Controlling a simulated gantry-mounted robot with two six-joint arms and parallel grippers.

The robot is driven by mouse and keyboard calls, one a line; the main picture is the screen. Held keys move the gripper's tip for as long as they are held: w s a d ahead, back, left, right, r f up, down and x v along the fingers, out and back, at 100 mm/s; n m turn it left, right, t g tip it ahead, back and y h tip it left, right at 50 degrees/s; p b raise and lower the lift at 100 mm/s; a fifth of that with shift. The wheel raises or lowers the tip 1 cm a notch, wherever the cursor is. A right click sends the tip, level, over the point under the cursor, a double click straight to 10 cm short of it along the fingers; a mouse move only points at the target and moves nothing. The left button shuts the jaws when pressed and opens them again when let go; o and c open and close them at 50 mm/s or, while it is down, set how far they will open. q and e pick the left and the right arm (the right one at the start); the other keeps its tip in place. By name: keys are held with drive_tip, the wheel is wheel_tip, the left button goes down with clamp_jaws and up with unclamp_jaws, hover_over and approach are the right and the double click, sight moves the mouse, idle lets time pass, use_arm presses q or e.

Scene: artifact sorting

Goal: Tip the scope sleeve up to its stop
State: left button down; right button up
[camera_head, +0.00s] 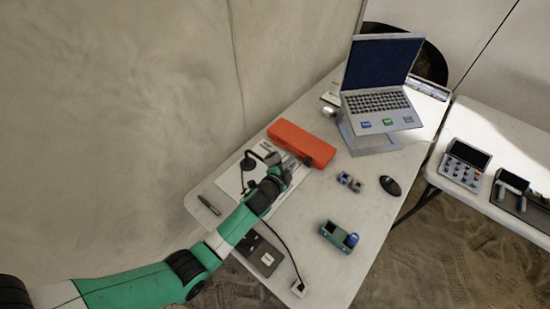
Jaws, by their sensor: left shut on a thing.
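My left arm reaches in from the lower left. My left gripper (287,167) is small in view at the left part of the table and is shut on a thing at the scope. The scope (249,163) is a dark instrument with a stand and a cable, set on a white sheet (231,182). The scope sleeve is mostly hidden by the gripper and wrist, so its tilt cannot be told. My right gripper is not in view.
A long orange case (301,143) lies just behind the gripper. A laptop (381,88) stands on a riser farther back. A teal tray (339,236), small blue-grey parts (349,182) and a black mouse (390,185) lie to the right. A pen (208,205) lies at the left edge.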

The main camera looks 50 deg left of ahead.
use_arm(q)
drive_tip(key=shift+a+r+n+p, duration=0.2)
drive_tip(key=shift+r+n+p, duration=0.2)
drive_tip(key=shift+p, duration=0.15)
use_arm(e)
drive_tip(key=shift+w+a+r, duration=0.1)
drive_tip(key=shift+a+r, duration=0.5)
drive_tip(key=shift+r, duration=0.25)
use_arm(q)
drive_tip(key=c, duration=0.9)
unclamp_jaws()
drive_tip(key=shift+o, duration=0.2)
drive_tip(key=shift+f, duration=0.1)
drive_tip(key=shift+s+d+r+p, duration=0.1)
drive_tip(key=shift+s+r+p, duration=0.25)
drive_tip(key=shift+s+p, duration=0.05)
drive_tip(key=p+v, duration=0.4)
drive_tip(key=v, duration=0.6)
drive_tip(key=shift+s, duration=0.35)
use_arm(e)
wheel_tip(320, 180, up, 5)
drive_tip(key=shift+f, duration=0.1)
